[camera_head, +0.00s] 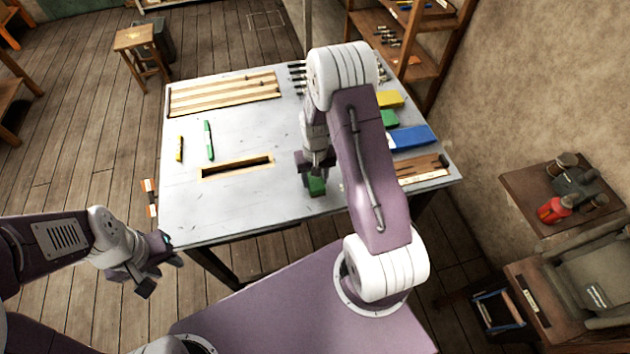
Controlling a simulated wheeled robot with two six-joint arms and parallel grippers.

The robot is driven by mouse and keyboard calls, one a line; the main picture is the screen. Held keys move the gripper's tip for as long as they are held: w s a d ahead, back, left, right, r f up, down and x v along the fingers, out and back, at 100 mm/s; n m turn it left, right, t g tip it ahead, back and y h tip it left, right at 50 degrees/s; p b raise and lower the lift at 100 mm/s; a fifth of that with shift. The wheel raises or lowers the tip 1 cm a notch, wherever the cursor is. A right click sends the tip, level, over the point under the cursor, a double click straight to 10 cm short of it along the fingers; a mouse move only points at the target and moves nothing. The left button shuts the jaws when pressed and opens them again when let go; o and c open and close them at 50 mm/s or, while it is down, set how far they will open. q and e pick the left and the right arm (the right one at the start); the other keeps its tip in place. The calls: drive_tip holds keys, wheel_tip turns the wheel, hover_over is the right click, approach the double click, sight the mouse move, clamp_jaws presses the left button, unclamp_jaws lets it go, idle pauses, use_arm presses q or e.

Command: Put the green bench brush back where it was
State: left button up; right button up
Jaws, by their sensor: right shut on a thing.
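The green bench brush (317,186) shows as a small green block at the fingertips of my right gripper (316,174), over the front middle of the table. My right gripper is shut on it, and the gripper and arm hide its upper part. I cannot tell whether it touches the tabletop. My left gripper (161,277) is open and empty, off the table's front left corner.
On the grey table (240,212) lie a slatted wooden rack (225,93), a slim green tool (209,140), a yellow one (180,148) and a wood-rimmed slot (237,167). Yellow (390,99), green (389,118) and blue (411,137) items lie at right. The front left is clear.

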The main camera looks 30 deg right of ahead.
drive_tip(key=shift+s+f, duration=0.1)
drive_tip(key=shift+f, duration=1)
drive_tip(key=shift+w+f, duration=0.15)
drive_tip(key=shift+w, duration=0.1)
drive_tip(key=shift+s+f, duration=0.1)
drive_tip(key=shift+f, duration=0.05)
drive_tip(key=o, duration=1.3)
